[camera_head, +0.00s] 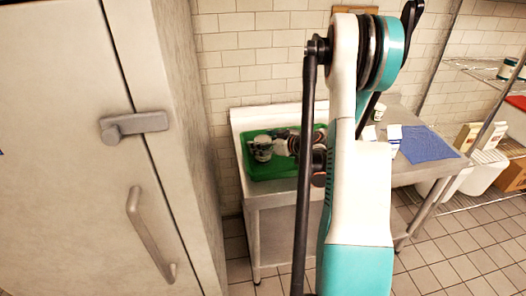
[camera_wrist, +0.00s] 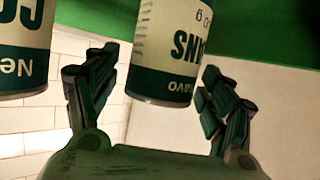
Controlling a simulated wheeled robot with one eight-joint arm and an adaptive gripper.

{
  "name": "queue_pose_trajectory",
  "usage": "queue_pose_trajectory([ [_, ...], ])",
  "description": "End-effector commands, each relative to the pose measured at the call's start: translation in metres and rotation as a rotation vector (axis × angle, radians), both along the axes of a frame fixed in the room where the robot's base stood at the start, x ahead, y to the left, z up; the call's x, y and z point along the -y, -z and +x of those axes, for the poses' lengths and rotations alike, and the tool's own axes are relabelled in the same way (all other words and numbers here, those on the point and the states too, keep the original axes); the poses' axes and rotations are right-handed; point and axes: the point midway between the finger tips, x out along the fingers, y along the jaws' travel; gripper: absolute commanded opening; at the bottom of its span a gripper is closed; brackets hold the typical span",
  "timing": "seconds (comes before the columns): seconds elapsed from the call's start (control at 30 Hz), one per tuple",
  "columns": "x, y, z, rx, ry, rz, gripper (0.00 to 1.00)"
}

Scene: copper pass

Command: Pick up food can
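A second labelled can (camera_wrist: 24,45) is at the left edge. In the head view, a can (camera_head: 262,149) stands in a green tray (camera_head: 262,174) on a steel table. My arm hides part of the tray there.
The steel table (camera_head: 278,202) stands against a tiled wall. A tall cabinet (camera_head: 70,200) with a handle fills the left. Wire shelving with boxes (camera_head: 482,136) is at the right.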

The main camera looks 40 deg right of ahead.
Motion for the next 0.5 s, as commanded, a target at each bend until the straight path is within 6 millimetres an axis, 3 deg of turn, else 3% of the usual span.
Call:
queue_pose_trajectory([
  [0.03, 0.0000, -0.0001, -0.0001, 0.000, 0.000, 0.000, 0.60],
  [0.23, -0.0001, 0.0000, -0.0003, 0.000, 0.000, 0.000, 0.15],
  [0.5, 0.0000, -0.0008, -0.0003, 0.001, 0.000, 0.000, 0.12],
])
